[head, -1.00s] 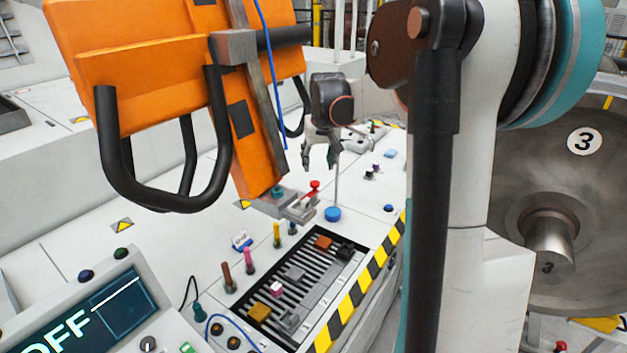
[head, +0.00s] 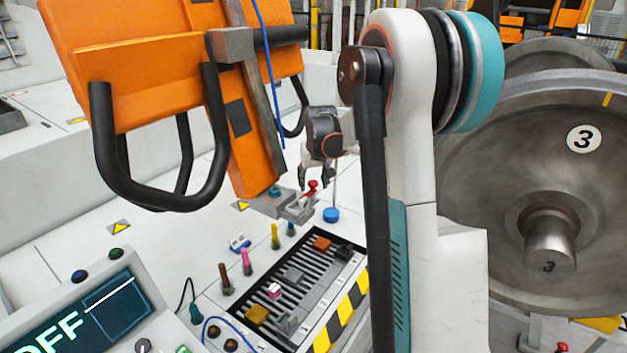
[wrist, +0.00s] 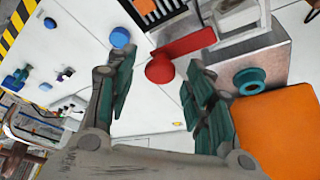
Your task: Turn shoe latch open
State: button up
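The shoe latch is a red lever with a round red knob (head: 312,185) on the grey metal shoe (head: 298,207) at the foot of the orange gantry arm. In the wrist view the red lever (wrist: 187,46) runs to the upper right from its knob (wrist: 160,70). My gripper (head: 317,180) is pointing down just above the knob in the head view. In the wrist view my gripper (wrist: 160,65) is open, with the knob showing between its two teal-padded fingers. Neither finger visibly presses on the knob; I cannot tell the exact depth gap.
The orange gantry arm (head: 255,150) with black handles stands left of my gripper. A teal knob (wrist: 250,80) sits on the shoe beside the right finger. A blue button (head: 331,215) is close by on the white surface. A slotted tray (head: 300,275) lies in front; a wheelset (head: 550,150) stands right.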

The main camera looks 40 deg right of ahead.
jog(key=c, duration=0.9)
jog(key=m+g+h, duration=0.1)
jog(key=m, duration=0.3)
jog(key=shift+w+a, duration=0.1)
jog(key=shift+a, duration=0.05)
jog(key=m+g+h, duration=0.1)
jog(key=m, duration=0.3)
jog(key=shift+w, duration=0.2)
jog(key=m+g, duration=0.1)
jog(key=m, duration=0.1)
jog(key=m+g, duration=0.1)
jog(key=m, duration=0.2)
jog(key=shift+w+h+p, duration=0.15)
jog(key=shift+h+p, duration=0.15)
jog(key=shift+p, duration=0.05)
jog(key=m+g, duration=0.1)
jog(key=m, duration=0.3)
jog(key=shift+w+m+g, duration=0.15)
jog(key=shift+m+g, duration=0.25)
